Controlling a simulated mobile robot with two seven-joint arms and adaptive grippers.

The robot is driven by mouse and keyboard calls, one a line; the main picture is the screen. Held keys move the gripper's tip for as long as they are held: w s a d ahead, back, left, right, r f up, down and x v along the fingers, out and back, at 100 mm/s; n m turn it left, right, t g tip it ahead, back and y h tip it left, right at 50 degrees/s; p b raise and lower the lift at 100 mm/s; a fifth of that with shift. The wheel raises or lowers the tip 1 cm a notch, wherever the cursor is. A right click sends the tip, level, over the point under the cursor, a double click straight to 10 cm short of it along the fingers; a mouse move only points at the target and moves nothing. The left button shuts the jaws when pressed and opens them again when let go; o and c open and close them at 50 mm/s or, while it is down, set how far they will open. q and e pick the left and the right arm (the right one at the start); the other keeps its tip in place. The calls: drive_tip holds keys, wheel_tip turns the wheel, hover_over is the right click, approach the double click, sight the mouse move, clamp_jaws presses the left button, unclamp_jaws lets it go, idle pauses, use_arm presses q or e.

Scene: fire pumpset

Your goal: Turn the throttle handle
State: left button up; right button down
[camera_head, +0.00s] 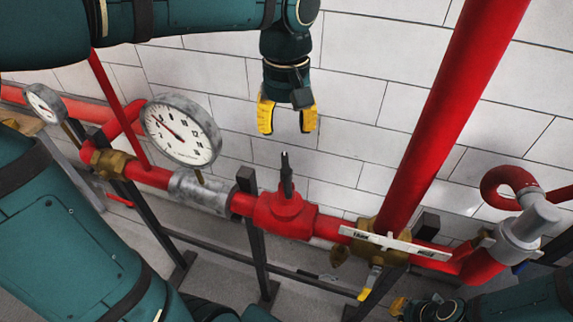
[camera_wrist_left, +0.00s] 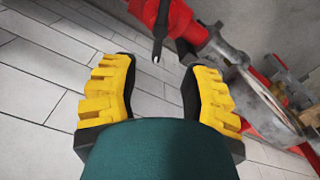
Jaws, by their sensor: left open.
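The throttle handle, a thin dark lever (camera_head: 286,175), stands upright from a red valve body (camera_head: 285,214) on the horizontal red pipe. My left gripper (camera_head: 287,117) hangs above the lever, with its yellow fingers apart and empty, not touching it. In the left wrist view the same dark lever (camera_wrist_left: 160,30) shows beyond the open fingers (camera_wrist_left: 157,95), nearer the top, beside the red valve body (camera_wrist_left: 180,20). Part of my right gripper (camera_head: 398,306) shows at the bottom right. Its fingers are mostly hidden.
A large round gauge (camera_head: 180,132) stands left of the lever, and a smaller gauge (camera_head: 43,103) farther left. A thick red pipe (camera_head: 440,115) rises on the right. A white label strip (camera_head: 395,242) crosses the pipe. A white tiled wall (camera_head: 350,75) is behind.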

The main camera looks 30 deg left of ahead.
sight(286, 171)
use_arm(q)
wheel_tip(286, 171, down, 12)
drive_tip(key=shift+f+b, duration=0.25)
drive_tip(key=shift+b, duration=0.5)
clamp_jaws()
